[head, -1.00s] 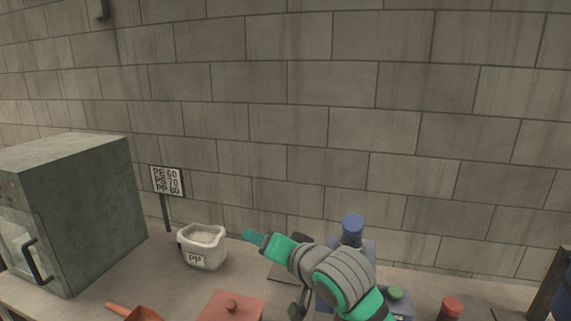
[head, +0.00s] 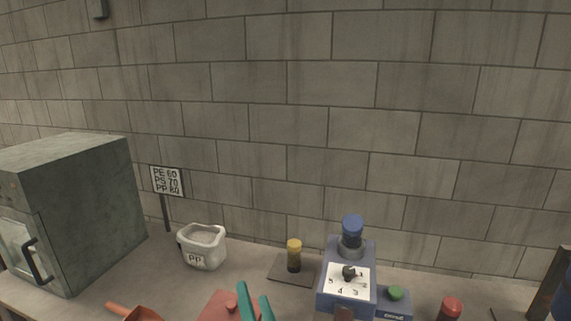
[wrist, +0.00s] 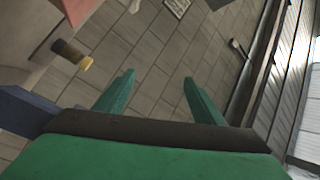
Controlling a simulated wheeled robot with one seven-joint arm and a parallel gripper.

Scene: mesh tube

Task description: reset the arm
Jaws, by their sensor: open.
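My gripper (head: 255,303) shows at the bottom edge of the head view as two teal fingertips, apart, with nothing between them. In the wrist view my gripper (wrist: 158,85) is open and empty, its two teal fingers spread over a tiled surface. The rest of my arm is out of the head view.
The bench holds a grey oven (head: 95,205), a white PP tub (head: 203,258), a yellow-capped tube (head: 294,256) on a dark plate (head: 278,272), a blue dial machine (head: 331,292), a green button (head: 396,293), a red-capped item (head: 452,307), an orange scoop (head: 140,313) and a reddish block (head: 215,304).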

